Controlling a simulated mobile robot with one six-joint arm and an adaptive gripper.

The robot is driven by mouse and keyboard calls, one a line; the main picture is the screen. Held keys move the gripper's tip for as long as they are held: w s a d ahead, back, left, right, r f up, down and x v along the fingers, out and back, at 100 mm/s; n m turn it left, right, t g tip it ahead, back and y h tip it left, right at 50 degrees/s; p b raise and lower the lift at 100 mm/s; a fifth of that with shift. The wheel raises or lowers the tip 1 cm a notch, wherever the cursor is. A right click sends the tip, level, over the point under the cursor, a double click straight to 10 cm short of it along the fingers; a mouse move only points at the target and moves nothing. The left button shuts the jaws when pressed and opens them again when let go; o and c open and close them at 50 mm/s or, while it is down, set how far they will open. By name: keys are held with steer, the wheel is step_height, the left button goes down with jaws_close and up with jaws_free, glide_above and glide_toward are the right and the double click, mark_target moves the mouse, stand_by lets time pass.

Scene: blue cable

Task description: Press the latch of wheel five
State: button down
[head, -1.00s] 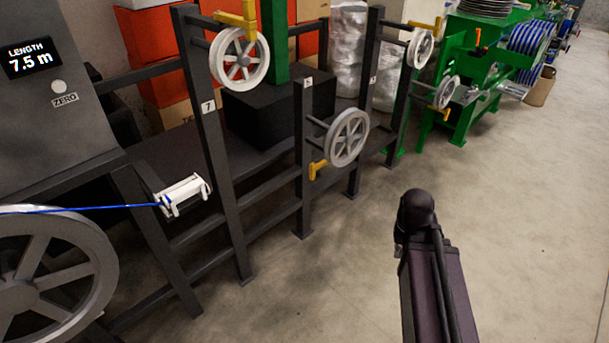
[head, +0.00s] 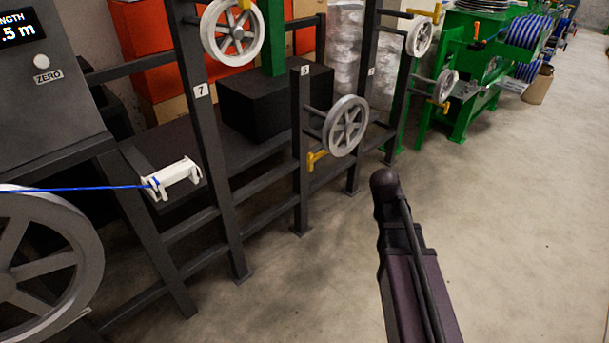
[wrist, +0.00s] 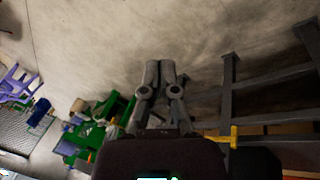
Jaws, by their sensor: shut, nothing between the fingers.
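In the head view a grey spoked wheel (head: 345,126) sits on the middle dark post, whose white label (head: 304,70) appears to read 5. Its yellow latch (head: 317,160) sticks out at the wheel's lower left. My gripper (wrist: 159,64) shows in the wrist view with its two grey fingers together and nothing between them. It is over the floor, apart from the frame posts. A yellow piece (wrist: 234,138) shows right of the fingers; I cannot tell which latch it is. The head view shows my dark arm right of the wheel, but not the fingers.
A post labelled 7 (head: 201,90) carries another wheel (head: 232,31) at upper left. More wheels (head: 420,38) hang farther right. A white guide (head: 172,178) with blue cable (head: 75,188) and a large reel (head: 40,262) stand left. The floor (head: 500,200) at right is clear.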

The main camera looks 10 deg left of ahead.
steer(key=w+a+f+n+t+h+b, duration=0.1)
steer(key=w+a+f+n+t+b, duration=0.1)
steer(key=w+a+f+b, duration=0.35)
steer(key=w+a+f+n+t+h+b, duration=0.1)
steer(key=w+a+f+t+h+b, duration=0.15)
steer(key=w+b, duration=0.55)
steer(key=w+a+f+n+t+h+b, duration=0.1)
steer(key=w+a+f+n+t+b, duration=0.25)
steer(key=w, duration=0.65)
steer(key=w+a+f+n+t+b, duration=0.1)
steer(key=w+a+b, duration=0.3)
steer(key=a, duration=0.5)
steer(key=w+a+f+n+t+y+b, duration=0.1)
steer(key=w+a+f+n+t+b, duration=0.1)
steer(key=w+a+b, duration=0.3)
steer(key=w+a+f+n+t+y+b, duration=0.1)
steer(key=a+b, duration=0.5)
steer(key=a, duration=0.6)
steer(key=w+f+n+t, duration=0.1)
steer(key=w+n+t, duration=0.1)
steer(key=w+t, duration=0.1)
steer(key=shift+w+a+b, duration=0.35)
steer(key=shift+w+a, duration=0.05)
steer(key=shift+n, duration=0.25)
